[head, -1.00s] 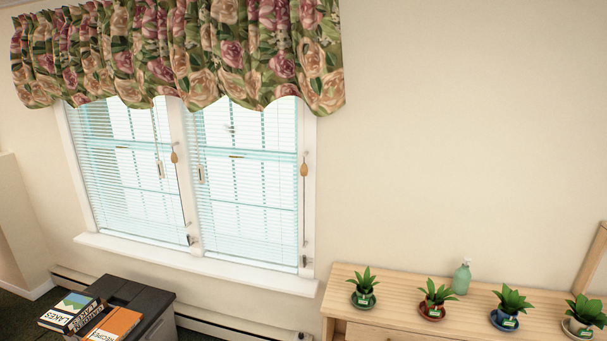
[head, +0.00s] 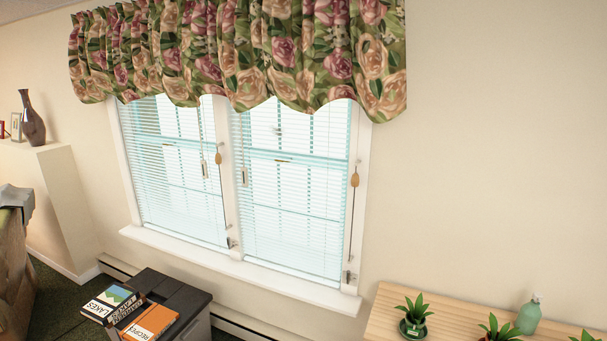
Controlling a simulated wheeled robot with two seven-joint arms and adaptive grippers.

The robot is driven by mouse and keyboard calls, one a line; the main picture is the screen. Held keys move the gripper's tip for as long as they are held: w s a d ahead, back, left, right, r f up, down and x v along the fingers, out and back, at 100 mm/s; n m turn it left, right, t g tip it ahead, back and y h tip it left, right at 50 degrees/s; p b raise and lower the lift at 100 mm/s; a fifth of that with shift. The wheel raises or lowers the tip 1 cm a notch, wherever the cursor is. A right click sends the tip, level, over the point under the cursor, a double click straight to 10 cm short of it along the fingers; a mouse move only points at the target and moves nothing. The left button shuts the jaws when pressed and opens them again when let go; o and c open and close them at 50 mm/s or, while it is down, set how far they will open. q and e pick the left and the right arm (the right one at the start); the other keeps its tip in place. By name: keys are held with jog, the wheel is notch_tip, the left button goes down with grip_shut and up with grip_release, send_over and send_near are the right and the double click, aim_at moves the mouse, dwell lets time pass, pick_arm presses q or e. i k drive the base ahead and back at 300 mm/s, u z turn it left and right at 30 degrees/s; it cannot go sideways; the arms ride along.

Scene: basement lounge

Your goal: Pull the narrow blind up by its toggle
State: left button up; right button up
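Two lowered white blinds cover the window: a left blind (head: 170,190) and a right blind (head: 290,210). The left one looks slightly narrower, but I cannot tell surely. A tan wooden toggle (head: 218,158) hangs on a cord at the left blind's right edge. Another tan toggle (head: 355,180) hangs on a cord at the right blind's right edge. Small pale pulls hang in front of the left blind (head: 204,168) and the right blind (head: 244,177). Neither gripper is in view.
A floral valance (head: 240,55) hides the blinds' tops. Below the window are a white sill (head: 250,273) and a dark cabinet (head: 190,300) with books (head: 150,322). A wooden dresser (head: 385,315) with potted plants (head: 415,312) and a green bottle (head: 528,315) stands at right.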

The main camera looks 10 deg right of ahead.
aim_at(355, 180)
jog(key=u, duration=0.25)
jog(key=i, duration=1.5)
jog(key=z, duration=0.75)
